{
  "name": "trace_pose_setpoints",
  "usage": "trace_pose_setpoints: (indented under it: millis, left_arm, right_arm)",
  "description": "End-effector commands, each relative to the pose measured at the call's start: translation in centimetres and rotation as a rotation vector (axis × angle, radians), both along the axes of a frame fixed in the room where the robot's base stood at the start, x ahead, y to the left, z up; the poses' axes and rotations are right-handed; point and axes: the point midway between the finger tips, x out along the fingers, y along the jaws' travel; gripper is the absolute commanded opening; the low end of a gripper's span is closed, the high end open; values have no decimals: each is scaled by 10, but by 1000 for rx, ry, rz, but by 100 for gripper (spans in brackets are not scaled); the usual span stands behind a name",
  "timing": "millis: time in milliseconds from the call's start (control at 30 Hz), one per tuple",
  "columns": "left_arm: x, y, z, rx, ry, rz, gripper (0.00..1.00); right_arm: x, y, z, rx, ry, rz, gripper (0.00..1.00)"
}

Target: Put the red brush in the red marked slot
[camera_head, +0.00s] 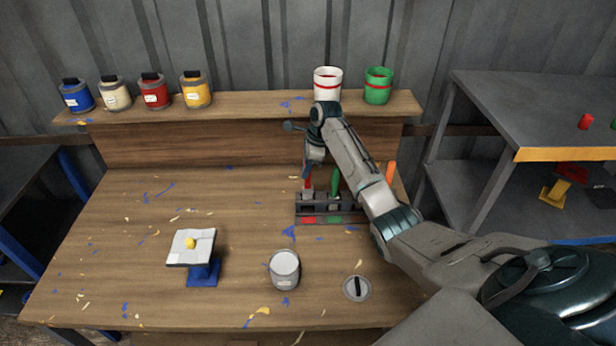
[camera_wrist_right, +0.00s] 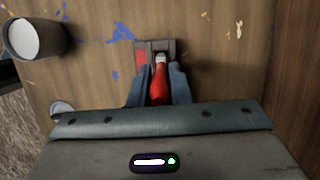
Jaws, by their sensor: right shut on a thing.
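The red brush (camera_head: 307,183) is held upright between the fingers of my right gripper (camera_head: 312,166), which is shut on its handle. The brush also shows in the right wrist view (camera_wrist_right: 159,87), between the two fingers (camera_wrist_right: 159,78). Its lower end is at the left slot of the dark brush rack (camera_head: 325,214), behind the red mark (camera_head: 308,220); I cannot tell how deep it sits. The red mark also shows in the right wrist view (camera_wrist_right: 140,58). My left gripper is not in view.
A green brush (camera_head: 335,182) stands in the rack just right of the red one, and an orange brush (camera_head: 390,171) farther right, partly behind my arm. A grey can (camera_head: 284,270), a lid (camera_head: 357,288) and a blue stand (camera_head: 203,272) are nearer.

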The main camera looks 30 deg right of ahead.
Motion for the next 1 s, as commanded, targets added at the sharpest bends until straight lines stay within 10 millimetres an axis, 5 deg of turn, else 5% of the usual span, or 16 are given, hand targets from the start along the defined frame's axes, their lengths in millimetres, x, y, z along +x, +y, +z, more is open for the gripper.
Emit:
trace_pose_setpoints:
  millis: [300,667,700,767,1000]
  left_arm:
    - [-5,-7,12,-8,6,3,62]
    - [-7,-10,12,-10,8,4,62]
    - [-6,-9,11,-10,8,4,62]
    - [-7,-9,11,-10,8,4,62]
    - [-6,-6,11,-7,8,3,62]
  right_arm:
    - [-1,0,-37,0,1,0,0]
    - [-1,0,-41,-1,1,0,0]
    - [-1,0,-41,-1,1,0,25]
    - [-1,0,-41,-1,1,0,37]
    - [-1,0,-41,-1,1,0,39]
